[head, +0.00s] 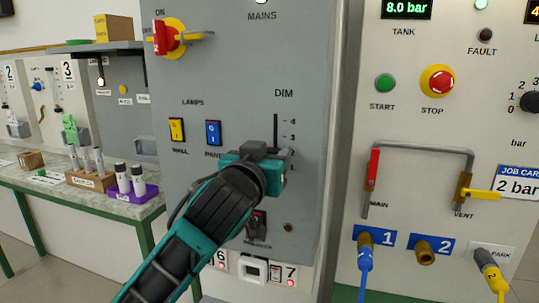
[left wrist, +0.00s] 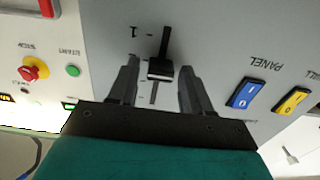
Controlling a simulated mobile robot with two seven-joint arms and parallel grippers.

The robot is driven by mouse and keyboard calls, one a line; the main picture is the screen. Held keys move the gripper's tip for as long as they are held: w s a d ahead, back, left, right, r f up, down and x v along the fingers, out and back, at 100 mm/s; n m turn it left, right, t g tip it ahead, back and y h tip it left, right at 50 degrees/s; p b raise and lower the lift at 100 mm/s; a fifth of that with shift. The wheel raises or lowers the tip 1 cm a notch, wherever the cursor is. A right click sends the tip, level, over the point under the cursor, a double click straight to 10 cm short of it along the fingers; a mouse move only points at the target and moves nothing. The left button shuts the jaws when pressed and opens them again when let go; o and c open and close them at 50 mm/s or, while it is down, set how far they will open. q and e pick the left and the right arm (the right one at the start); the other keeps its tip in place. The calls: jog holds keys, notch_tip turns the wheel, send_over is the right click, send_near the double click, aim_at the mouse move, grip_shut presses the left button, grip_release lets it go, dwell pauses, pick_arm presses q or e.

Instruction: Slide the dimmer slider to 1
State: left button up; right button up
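The dimmer slider's track shows in the head view as a dark vertical slot (head: 276,130) under the label DIM, with marks beside it. My left gripper (head: 262,153) is in front of its lower part and hides the knob there. In the left wrist view, where the panel appears upside down, the black slider knob (left wrist: 160,71) sits on the slot between the two open fingers of my left gripper (left wrist: 159,66). A gap shows on each side of the knob. The mark 1 (left wrist: 134,31) is farther up that picture than the knob. My right gripper is not in view.
The yellow WALL switch (head: 177,129) and blue PANEL switch (head: 213,133) are left of the slot. A red-handled mains switch (head: 166,38) is above. A pipe with valves (head: 375,170) and a red STOP button (head: 437,82) are on the panel to the right.

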pick_arm(q)
grip_shut()
jog(key=shift+f, duration=0.1)
dwell(0.3)
notch_tip(320, 180, down, 3)
jog(key=shift+f+b, duration=0.2)
jog(key=shift+b, duration=0.55)
jog(key=shift+c, duration=1.3)
grip_release()
jog(key=shift+f, duration=0.1)
jog(key=o, duration=0.4)
